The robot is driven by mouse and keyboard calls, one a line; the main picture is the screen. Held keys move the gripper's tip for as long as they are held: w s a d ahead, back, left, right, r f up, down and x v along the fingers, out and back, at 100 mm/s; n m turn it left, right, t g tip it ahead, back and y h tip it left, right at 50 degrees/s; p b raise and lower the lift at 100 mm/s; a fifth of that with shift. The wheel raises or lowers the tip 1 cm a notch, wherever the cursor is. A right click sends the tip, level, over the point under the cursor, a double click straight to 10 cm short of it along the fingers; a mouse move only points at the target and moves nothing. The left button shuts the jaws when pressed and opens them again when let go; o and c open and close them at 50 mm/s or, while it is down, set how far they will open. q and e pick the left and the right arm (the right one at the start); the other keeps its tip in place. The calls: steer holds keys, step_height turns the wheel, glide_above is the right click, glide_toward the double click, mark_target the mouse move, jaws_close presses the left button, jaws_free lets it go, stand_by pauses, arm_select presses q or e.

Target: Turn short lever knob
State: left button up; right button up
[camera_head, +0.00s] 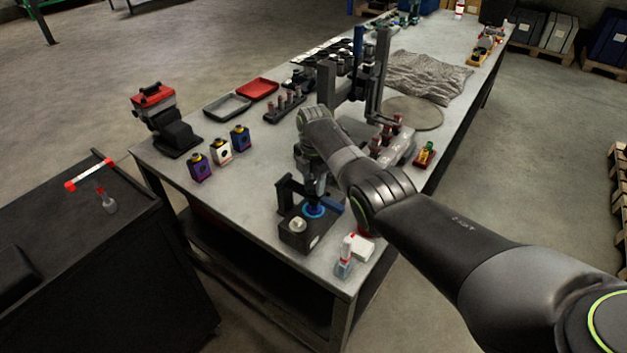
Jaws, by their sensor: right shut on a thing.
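A black box-like fixture (298,239) stands near the front corner of the grey workbench. On its top are a blue ring (314,211) and a pale round knob (298,225). My right arm reaches in from the right, and my right gripper (313,196) points down over the blue ring, just behind the pale knob. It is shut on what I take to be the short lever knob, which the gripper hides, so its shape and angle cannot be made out. My left gripper is not in view.
A dark upright press frame (327,83) stands behind. A small bottle (344,262) stands at the front edge.

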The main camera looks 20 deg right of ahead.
steer(key=m, duration=0.4)
steer(key=shift+m+p, duration=0.3)
steer(key=shift+p, duration=0.1)
steer(key=m, duration=0.5)
steer(key=shift+p, duration=0.35)
steer(key=m, duration=1.5)
steer(key=shift+m, duration=0.4)
steer(key=m, duration=0.4)
steer(key=shift+m, duration=0.3)
steer(key=m, duration=0.9)
steer(key=shift+r, duration=0.1)
steer(key=shift+m, duration=0.3)
